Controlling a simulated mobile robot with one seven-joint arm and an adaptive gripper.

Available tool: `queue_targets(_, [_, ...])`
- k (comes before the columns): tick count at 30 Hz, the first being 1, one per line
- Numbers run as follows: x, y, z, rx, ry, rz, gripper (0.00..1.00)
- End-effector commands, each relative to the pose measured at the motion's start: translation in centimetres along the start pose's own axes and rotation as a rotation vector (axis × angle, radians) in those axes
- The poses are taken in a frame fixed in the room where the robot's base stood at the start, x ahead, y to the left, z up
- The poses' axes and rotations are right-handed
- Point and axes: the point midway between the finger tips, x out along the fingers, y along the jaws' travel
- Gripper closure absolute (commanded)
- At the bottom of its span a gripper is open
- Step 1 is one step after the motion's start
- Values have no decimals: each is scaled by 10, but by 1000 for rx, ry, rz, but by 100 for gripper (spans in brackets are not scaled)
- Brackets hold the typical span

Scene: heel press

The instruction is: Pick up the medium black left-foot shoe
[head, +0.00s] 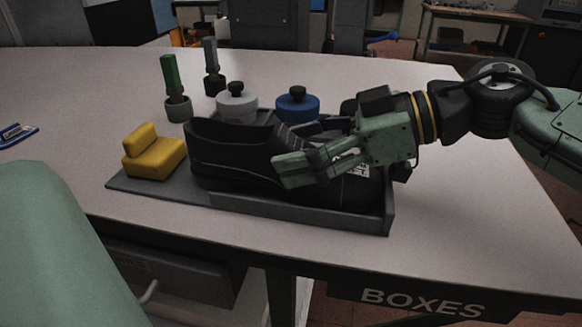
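A black shoe (228,158) lies in a grey tray (262,212) on the table, its opening at the left and its toe to the right. A white label (362,170) shows near its right part. My gripper (287,152) reaches in from the right over the shoe. Its fingers are spread, the green near finger along the shoe's near side and the dark far finger by its far side. I cannot tell whether they touch the shoe. The gripper hides part of the shoe's top. Its size and foot side cannot be read.
A yellow block (153,155) sits at the tray's left end. Behind stand a white-grey knobbed pot (238,106), a blue one (297,106), a green-handled tool (174,88) and a grey-handled tool (212,65). A blue item (16,134) lies far left. The table's right side is clear.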

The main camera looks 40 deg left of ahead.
Motion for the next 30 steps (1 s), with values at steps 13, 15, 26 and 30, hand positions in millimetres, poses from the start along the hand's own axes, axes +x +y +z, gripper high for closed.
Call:
queue_targets(13, [0, 0, 0, 0, 0, 0, 65])
queue_targets(15, [0, 0, 0, 0, 0, 0, 70])
queue_targets(26, [0, 0, -1, -1, 1, 1, 81])
queue_targets(30, [-1, 0, -2, -1, 1, 1, 88])
